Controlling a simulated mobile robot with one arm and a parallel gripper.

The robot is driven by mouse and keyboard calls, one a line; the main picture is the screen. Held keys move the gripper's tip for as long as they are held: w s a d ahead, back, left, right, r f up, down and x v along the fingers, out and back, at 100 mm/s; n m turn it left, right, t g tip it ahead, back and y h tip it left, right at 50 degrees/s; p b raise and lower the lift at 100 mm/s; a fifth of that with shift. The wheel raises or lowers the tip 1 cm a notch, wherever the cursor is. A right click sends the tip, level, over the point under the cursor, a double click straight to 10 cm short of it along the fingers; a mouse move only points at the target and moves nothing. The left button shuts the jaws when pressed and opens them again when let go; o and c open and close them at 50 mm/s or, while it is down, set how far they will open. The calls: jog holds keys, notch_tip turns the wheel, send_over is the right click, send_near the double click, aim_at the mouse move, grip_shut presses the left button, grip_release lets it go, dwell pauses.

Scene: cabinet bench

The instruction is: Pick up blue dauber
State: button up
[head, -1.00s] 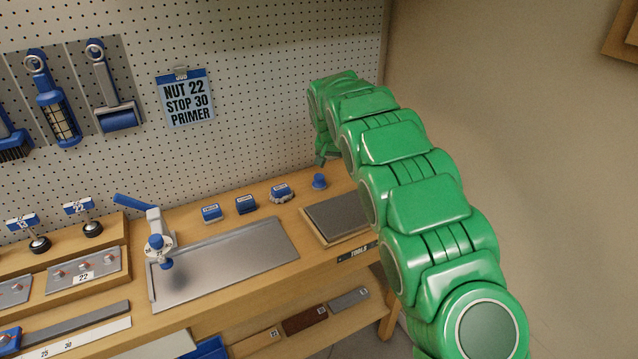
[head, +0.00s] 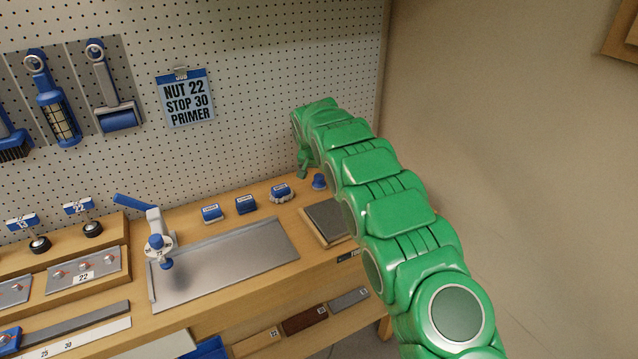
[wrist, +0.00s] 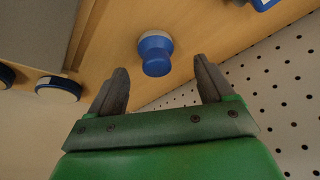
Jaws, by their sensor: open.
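The blue dauber (head: 319,182) stands upright on the wooden bench near the back right, by the pegboard. In the wrist view the dauber (wrist: 156,55) shows as a round blue knob on a pale base. My gripper (head: 303,174) hangs just left of the dauber in the head view, pointing down. In the wrist view my gripper (wrist: 161,68) is open and empty. Its two dark fingertips lie either side of the dauber's near end in the picture, with no clear contact. The height gap cannot be told.
The pegboard (head: 250,110) rises close behind. A metal tray (head: 240,255) fills the middle bench.

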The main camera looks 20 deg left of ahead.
aim_at(319, 177)
jog(key=shift+d+x, duration=0.1)
jog(key=shift+x, duration=1.05)
jog(key=shift+d+x, duration=0.15)
jog(key=shift+x, duration=1)
jog(key=c, duration=1.1)
